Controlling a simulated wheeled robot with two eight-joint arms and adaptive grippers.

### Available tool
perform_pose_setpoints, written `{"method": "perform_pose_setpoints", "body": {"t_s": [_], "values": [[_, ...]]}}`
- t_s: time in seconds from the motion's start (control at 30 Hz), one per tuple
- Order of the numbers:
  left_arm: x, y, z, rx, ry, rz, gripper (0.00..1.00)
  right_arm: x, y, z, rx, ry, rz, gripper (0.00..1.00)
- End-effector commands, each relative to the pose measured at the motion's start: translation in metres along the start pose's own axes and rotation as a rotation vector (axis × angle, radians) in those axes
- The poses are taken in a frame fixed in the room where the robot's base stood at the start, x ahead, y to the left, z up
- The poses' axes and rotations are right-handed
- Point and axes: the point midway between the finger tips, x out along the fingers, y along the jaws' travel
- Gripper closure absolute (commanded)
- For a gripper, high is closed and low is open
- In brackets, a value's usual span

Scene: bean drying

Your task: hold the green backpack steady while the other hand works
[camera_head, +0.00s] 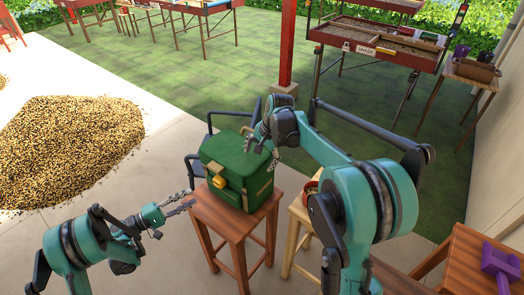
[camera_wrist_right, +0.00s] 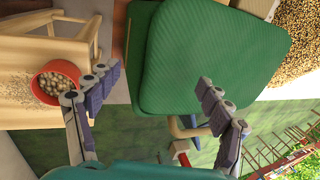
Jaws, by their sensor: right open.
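The green backpack (camera_head: 222,152) stands upright on a reddish-brown wooden stool (camera_head: 213,212), with a yellow buckle on its front. My left gripper (camera_head: 188,201) is open and empty, to the left of the backpack near the stool's edge, apart from the bag. My right gripper (camera_head: 262,153) is open at the backpack's upper right side. In the right wrist view the backpack (camera_wrist_right: 215,60) fills the upper middle, beyond and partly between the spread fingers (camera_wrist_right: 158,80). Whether the right fingers touch it I cannot tell.
A lighter wooden stool (camera_head: 299,212) beside it holds a red bowl (camera_wrist_right: 38,90) of round beans or nuts, partly behind my right arm. A dark chair (camera_head: 215,120) stands behind the backpack. A bean heap (camera_head: 60,145) lies left; a purple object (camera_head: 498,262) is at lower right.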

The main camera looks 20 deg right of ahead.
Motion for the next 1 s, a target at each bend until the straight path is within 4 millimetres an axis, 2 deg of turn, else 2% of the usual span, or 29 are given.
{"method": "perform_pose_setpoints", "body": {"t_s": [0.2, 0.5, 0.7, 0.8, 1.0], "values": [[0.0, 0.0, 0.0, 0.0, 0.0, 0.0, 0.66, 0.019, 0.0, 0.0, -0.001, 0.0, 0.0, 0.21], [0.0, 0.0, 0.0, 0.0, 0.0, 0.0, 0.66, 0.022, 0.0, 0.0, -0.001, 0.0, 0.0, 0.21], [0.0, 0.0, 0.0, 0.0, 0.0, 0.0, 0.66, 0.022, 0.001, 0.0, -0.002, -0.001, 0.003, 0.73], [0.0, 0.0, 0.0, 0.0, 0.0, 0.0, 0.66, 0.022, 0.002, 0.001, -0.002, -0.002, 0.006, 0.97], [0.0, -0.001, 0.0, 0.0, 0.0, 0.0, 0.66, 0.024, 0.003, 0.001, -0.003, 0.0, 0.008, 0.97]]}}
